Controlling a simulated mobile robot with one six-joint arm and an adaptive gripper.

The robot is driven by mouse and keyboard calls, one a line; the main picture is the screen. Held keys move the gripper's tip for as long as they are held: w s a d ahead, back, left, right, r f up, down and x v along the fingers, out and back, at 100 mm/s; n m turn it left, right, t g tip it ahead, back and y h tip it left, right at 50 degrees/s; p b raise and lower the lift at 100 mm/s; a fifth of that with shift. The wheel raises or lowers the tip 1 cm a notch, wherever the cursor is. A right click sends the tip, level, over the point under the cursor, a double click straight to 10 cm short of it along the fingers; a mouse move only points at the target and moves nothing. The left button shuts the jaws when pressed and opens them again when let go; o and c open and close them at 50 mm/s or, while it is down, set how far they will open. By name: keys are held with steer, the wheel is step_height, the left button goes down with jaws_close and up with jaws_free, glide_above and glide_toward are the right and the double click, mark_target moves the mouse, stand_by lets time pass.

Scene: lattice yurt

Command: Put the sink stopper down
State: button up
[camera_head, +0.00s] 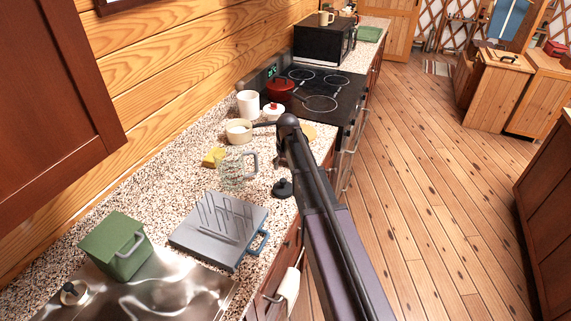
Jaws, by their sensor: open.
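The sink stopper (283,188), a small black disc with a raised knob, rests on the speckled counter (262,178) close to its front edge. My gripper (281,163) is just beyond it, mostly hidden behind my dark arm. The little that shows is dark and small, and appears apart from the stopper. I see nothing held in it. Its fingertips are not clear in this view.
A glass mug (236,170), yellow sponge (213,157) and grey rack (221,230) stand left of the stopper. A cream pan (238,132), white canister (248,104) and red pot (280,89) are farther back. A green bin (118,247) stands near the metal sink (175,300).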

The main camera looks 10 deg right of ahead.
steer(key=shift+s+r+p, duration=0.2)
steer(key=shift+r+p, duration=0.7)
steer(key=shift+r, duration=0.35)
steer(key=s+a+m+g, duration=0.1)
steer(key=s+a, duration=0.1)
steer(key=s, duration=2.3)
steer(key=shift+s+m+g, duration=0.3)
steer(key=shift+m+g, duration=0.1)
steer(key=shift+f, duration=0.15)
step_height(320, 180, down, 6)
steer(key=b, duration=0.6)
steer(key=shift+f+b, duration=0.25)
steer(key=shift+b, duration=0.05)
